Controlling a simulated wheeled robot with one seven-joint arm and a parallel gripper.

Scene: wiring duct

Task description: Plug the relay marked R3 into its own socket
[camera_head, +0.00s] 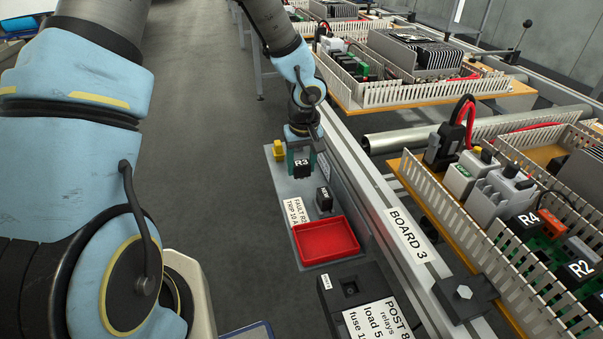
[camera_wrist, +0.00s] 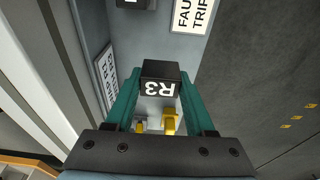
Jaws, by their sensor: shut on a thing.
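The black relay marked R3 (camera_head: 301,169) is between the fingers of my gripper (camera_head: 300,160), over the far end of a grey shelf. In the wrist view the relay R3 (camera_wrist: 160,82) sits between two teal fingers, my gripper (camera_wrist: 158,95) being shut on it. Its label reads upside down there. I cannot tell whether it touches the shelf. On the board at the right, relays R4 (camera_head: 527,222) and R2 (camera_head: 580,269) stand on a green base (camera_head: 552,248). The R3 socket cannot be made out clearly.
The grey shelf (camera_head: 285,190) carries another dark relay (camera_head: 324,199), a fault card (camera_head: 294,214), a red tray (camera_head: 325,241) and a yellow item (camera_head: 279,151). A rail with a BOARD 3 sign (camera_head: 407,236) and slotted duct walls (camera_head: 455,215) stand between shelf and relays.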

